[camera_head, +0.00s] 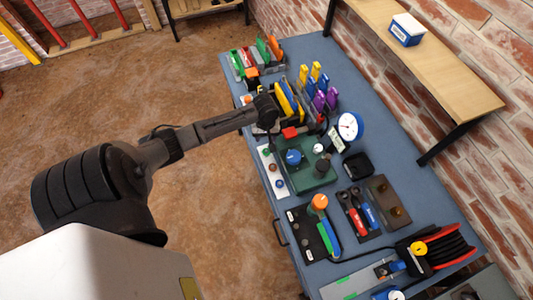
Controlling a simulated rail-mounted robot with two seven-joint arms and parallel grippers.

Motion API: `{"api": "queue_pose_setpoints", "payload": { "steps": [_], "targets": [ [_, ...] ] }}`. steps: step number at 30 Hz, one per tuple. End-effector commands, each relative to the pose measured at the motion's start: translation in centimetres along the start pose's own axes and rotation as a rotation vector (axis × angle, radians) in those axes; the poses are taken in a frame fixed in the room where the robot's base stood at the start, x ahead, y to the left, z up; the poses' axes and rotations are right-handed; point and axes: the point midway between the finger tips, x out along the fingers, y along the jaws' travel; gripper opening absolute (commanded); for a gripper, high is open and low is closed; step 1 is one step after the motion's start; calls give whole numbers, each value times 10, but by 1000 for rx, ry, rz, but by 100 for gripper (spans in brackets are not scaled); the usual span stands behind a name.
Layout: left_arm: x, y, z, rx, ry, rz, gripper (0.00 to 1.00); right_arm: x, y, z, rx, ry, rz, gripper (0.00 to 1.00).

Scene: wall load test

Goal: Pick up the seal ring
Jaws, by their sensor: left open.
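My left arm reaches in from the left, and my left gripper (268,112) is over the near edge of the blue table. It is dark and small here; its jaws are open. I cannot pick out the seal ring for certain. A narrow white strip (272,174) with several small round coloured pieces lies at the table's left edge, below the gripper. Beside it is a green unit (318,178) with a blue knob (293,157) and a round white-faced gauge (348,127). My right gripper is not in view.
The blue table (400,165) also holds racks of coloured parts at the back, tool trays (358,213), a black block (357,165) and a cable reel (440,247). A wooden shelf (440,70) with a blue-white box (407,29) runs along the brick wall. The floor at left is clear.

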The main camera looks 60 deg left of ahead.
Motion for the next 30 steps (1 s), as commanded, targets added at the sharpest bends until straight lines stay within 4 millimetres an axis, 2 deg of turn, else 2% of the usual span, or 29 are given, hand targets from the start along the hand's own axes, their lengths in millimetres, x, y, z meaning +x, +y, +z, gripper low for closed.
{"api": "queue_pose_setpoints", "payload": {
  "steps": [1, 6, 17, 24, 30],
  "targets": [
    [10, 0, 1, -1, -3, -1, 51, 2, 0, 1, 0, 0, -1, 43],
    [35, 0, 0, 1, 0, 0, 51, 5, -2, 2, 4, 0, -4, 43],
    [58, 1, 0, 4, 0, 1, 51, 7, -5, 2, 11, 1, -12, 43],
    [89, 4, -3, 4, 1, -1, 51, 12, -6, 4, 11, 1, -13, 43],
    [103, 3, -2, 5, 2, -1, 51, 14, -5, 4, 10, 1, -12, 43]
  ]
}}
